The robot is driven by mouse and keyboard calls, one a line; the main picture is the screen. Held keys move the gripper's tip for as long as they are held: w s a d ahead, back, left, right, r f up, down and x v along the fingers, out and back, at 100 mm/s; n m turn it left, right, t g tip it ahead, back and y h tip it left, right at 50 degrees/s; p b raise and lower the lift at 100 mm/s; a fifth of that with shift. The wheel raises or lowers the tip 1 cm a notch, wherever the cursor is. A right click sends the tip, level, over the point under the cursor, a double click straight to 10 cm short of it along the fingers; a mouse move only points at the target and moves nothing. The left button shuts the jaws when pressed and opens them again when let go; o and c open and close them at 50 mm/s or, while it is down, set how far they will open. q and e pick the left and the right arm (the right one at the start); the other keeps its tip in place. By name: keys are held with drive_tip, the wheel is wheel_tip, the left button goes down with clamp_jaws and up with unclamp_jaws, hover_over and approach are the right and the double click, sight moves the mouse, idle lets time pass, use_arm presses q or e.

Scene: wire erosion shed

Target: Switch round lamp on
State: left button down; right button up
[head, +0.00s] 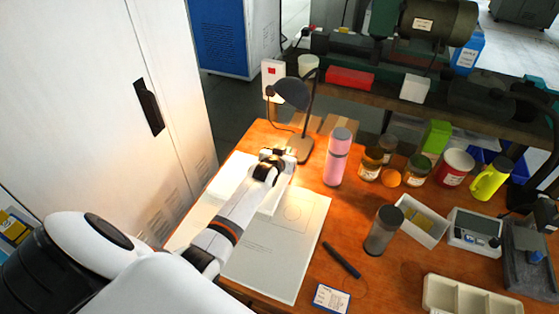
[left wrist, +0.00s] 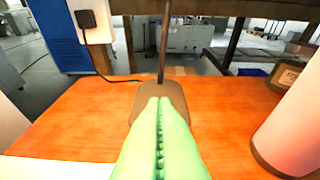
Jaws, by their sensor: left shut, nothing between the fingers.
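The desk lamp has a dark rounded shade (head: 291,93), a thin stem and a brown base (head: 303,150) at the far edge of the wooden table. A warm bright patch lies on the table and papers below the shade; the bulb itself is hidden. My left gripper (head: 283,156) is shut and empty, low over the table at the near left side of the base. In the left wrist view the closed green fingers (left wrist: 160,105) point at the lamp base (left wrist: 142,96) and overlap its near part. I cannot tell whether they touch. No switch is clearly visible. My right gripper is out of view.
A pink bottle (head: 338,158) stands close right of the lamp base. Papers (head: 285,245) lie under my left arm. Jars, a grey cup (head: 383,230) and trays crowd the right. A white socket box (head: 273,80) stands behind. A white cabinet (head: 110,110) borders the left.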

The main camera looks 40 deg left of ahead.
use_arm(q)
drive_tip(key=s, duration=0.2)
drive_tip(key=s+d, duration=0.1)
drive_tip(key=s, duration=0.2)
drive_tip(key=shift+s+d+r, duration=0.1)
drive_tip(key=shift+s+r, duration=0.1)
drive_tip(key=shift+s, duration=0.05)
idle(0.4)
